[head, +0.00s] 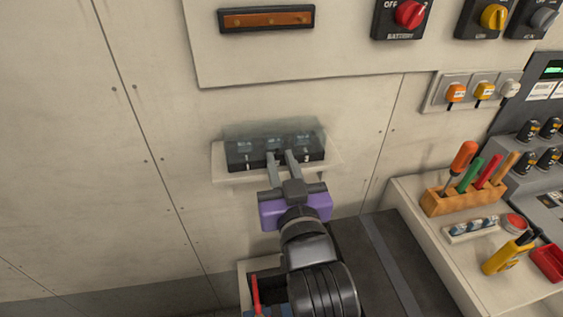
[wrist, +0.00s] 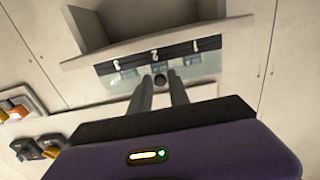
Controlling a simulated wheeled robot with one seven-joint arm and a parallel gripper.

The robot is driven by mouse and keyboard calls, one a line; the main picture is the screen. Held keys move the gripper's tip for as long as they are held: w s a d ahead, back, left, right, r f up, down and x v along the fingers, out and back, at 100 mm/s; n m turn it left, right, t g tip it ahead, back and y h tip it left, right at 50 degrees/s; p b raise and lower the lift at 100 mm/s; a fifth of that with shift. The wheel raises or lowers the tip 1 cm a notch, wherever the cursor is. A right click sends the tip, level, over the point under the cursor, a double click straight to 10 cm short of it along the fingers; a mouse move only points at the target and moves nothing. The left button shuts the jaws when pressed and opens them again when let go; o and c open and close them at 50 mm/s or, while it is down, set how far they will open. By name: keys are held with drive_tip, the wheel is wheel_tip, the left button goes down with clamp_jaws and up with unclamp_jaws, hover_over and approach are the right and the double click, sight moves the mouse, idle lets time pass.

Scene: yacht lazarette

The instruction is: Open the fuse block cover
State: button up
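The fuse block (head: 245,157) is a dark strip with white marks on a pale wall ledge. It also shows in the wrist view (wrist: 204,46). Its clear cover (head: 250,132) lies over it and looks shut; its clear sheet also shows in the wrist view (wrist: 205,66). My gripper (head: 280,154) is at the front middle of the cover, its two fingers a little apart. In the wrist view a small dark round knob (wrist: 159,81) sits between the fingertips (wrist: 159,78). I cannot tell whether the fingers press on it.
An amber strip (head: 266,18) and a red battery switch (head: 409,14) are on the panel above. A bench (head: 487,267) at right holds a wooden tool rack (head: 449,201). The wall left of the block is clear.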

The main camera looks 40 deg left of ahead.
clamp_jaws()
idle(1.1)
